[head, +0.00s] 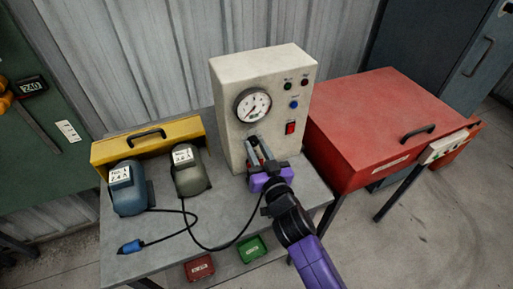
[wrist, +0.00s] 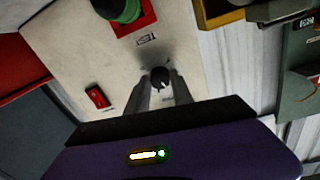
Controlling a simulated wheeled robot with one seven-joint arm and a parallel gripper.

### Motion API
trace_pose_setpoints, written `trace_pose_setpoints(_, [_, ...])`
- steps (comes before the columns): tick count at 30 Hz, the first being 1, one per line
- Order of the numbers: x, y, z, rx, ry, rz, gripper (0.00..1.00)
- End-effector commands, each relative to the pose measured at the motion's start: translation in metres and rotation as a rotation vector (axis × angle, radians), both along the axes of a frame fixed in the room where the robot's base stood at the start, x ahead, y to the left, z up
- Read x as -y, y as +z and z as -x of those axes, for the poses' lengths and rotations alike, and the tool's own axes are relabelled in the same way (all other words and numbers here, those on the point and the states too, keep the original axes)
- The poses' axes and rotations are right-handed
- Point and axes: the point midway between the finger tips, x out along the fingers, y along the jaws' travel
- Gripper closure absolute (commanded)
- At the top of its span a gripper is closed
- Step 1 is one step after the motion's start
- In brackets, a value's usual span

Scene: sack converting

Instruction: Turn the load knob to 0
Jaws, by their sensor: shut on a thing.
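A cream test box (head: 231,120) stands on the grey table, with a round gauge (head: 253,105) on its front. My gripper (head: 259,142) reaches the box front just below the gauge. In the wrist view, my gripper (wrist: 161,77) has its two fingers on either side of a small black round knob (wrist: 160,76), shut on it. A short pale mark on the knob points to the lower right in that picture. No scale around the knob can be read. In the head view the fingers hide the knob.
A red switch (head: 290,127) sits right of my fingers; the wrist view shows a green round part (wrist: 122,8) on a red plate. Two motors (head: 128,188) (head: 190,172), a yellow case (head: 160,132) and cables are left. A red cabinet (head: 375,120) stands right.

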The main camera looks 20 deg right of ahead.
Motion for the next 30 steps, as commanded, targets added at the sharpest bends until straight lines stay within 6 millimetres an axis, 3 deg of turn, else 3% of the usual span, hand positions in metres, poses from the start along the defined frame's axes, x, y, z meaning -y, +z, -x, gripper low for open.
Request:
trace_pose_setpoints(11, [0.0,-0.001,0.0002,0.0,0.0,0.124,1.0])
trace_pose_setpoints(30, [0.0008,-0.0009,0.0003,0.0,0.0,0.708,1.0])
